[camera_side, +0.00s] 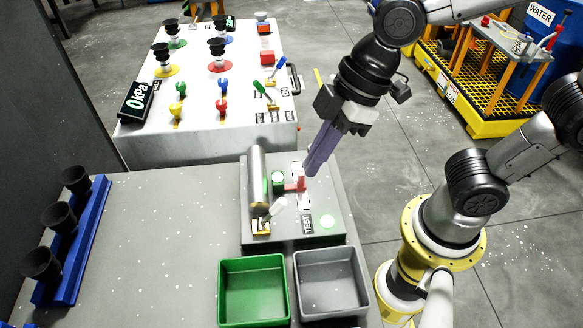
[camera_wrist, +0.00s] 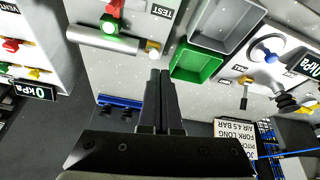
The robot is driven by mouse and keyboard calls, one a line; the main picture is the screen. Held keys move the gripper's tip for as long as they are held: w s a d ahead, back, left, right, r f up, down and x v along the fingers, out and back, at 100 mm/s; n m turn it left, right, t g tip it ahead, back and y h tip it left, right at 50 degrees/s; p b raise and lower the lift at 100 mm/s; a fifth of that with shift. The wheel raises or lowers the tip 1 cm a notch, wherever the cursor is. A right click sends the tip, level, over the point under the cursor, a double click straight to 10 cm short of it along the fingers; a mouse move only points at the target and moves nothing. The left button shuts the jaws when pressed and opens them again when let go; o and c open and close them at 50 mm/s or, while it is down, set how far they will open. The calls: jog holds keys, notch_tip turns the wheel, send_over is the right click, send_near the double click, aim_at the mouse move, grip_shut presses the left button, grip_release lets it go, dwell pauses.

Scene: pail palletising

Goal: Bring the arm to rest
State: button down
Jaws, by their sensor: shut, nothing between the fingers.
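My gripper (camera_side: 310,170) points down over the grey test block (camera_side: 282,232), its purple-looking fingers together and empty. The fingertips are close to a red handle (camera_side: 299,181) on the block; I cannot tell whether they touch it. In the wrist view my gripper (camera_wrist: 159,75) shows two dark fingers side by side with no object between them. The red handle (camera_wrist: 114,7) shows at the top there, away from the fingertips. A silver cylinder (camera_side: 257,178) and a green cap (camera_side: 278,182) are on the block.
A green bin (camera_side: 253,260) and a grey bin (camera_side: 331,253) stand in front of the block. A blue rack (camera_side: 77,255) with black cups is at left. A white panel (camera_side: 255,120) with valves and suction cups stands behind. The left tabletop is mostly clear.

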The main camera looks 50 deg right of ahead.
jog(key=shift+s+d+r, duration=0.25)
jog(key=shift+s+d, duration=0.1)
jog(key=s+d+m+t+h, duration=0.1)
jog(key=s+d+m, duration=0.1)
jog(key=d+m, duration=0.3)
jog(key=s+d+r+m+t+h, duration=0.1)
jog(key=s+d+m+h, duration=0.1)
jog(key=d+m, duration=0.4)
jog(key=s+d, duration=0.1)
jog(key=d, duration=0.3)
jog(key=shift+d+r+t+h, duration=0.25)
jog(key=shift+r+t+h, duration=0.05)
jog(key=shift+t, duration=0.1)
jog(key=shift+m, duration=0.3)
